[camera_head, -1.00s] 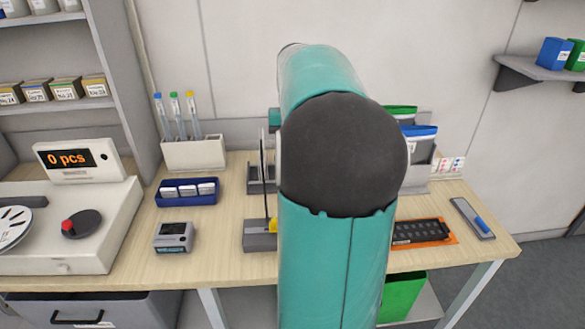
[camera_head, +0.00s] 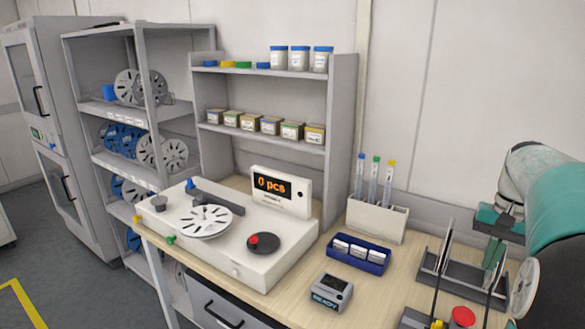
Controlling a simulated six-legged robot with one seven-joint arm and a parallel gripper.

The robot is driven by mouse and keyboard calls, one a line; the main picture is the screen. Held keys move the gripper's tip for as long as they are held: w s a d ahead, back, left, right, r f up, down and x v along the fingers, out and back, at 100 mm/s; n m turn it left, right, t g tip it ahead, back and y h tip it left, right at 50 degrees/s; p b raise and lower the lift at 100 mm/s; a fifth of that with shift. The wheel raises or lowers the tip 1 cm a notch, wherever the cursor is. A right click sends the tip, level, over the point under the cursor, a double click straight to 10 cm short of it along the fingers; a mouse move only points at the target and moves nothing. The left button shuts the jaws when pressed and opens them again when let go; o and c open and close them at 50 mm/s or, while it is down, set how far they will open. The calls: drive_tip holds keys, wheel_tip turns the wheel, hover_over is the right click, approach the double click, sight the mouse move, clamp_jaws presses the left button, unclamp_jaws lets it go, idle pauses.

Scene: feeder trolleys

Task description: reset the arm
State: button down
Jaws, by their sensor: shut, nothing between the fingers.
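My teal and grey arm fills the right edge of the camera_head view. What looks like my gripper (camera_head: 493,262) hangs below the small teal hand part at the arm's left side, pointing down over the workbench. Its fingers look together, with nothing between them. It is small and partly hidden by thin upright parts of a grey rack (camera_head: 462,272) on the bench, and I cannot tell whether it touches the rack.
A white counting machine (camera_head: 240,255) reading "0 pcs", a blue tray (camera_head: 340,260), a small grey device (camera_head: 331,291) and a tube holder (camera_head: 376,221) stand on the bench. Shelves (camera_head: 338,135) rise behind. A reel rack (camera_head: 125,175) and cabinet (camera_head: 72,130) stand left.

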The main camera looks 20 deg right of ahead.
drive_tip(key=w+a+r+n+h, duration=0.1)
drive_tip(key=w+a+n, duration=0.15)
drive_tip(key=a, duration=0.75)
drive_tip(key=s+a+f+n+t, duration=0.1)
drive_tip(key=s+a+n+t, duration=0.1)
drive_tip(key=a, duration=0.7)
drive_tip(key=s+a+f+n+t, duration=0.2)
drive_tip(key=a, duration=0.7)
drive_tip(key=s+a+f+n+t, duration=0.1)
drive_tip(key=s+a+n, duration=0.2)
drive_tip(key=a, duration=0.6)
drive_tip(key=shift+f+t, duration=0.35)
drive_tip(key=shift+t, duration=0.05)
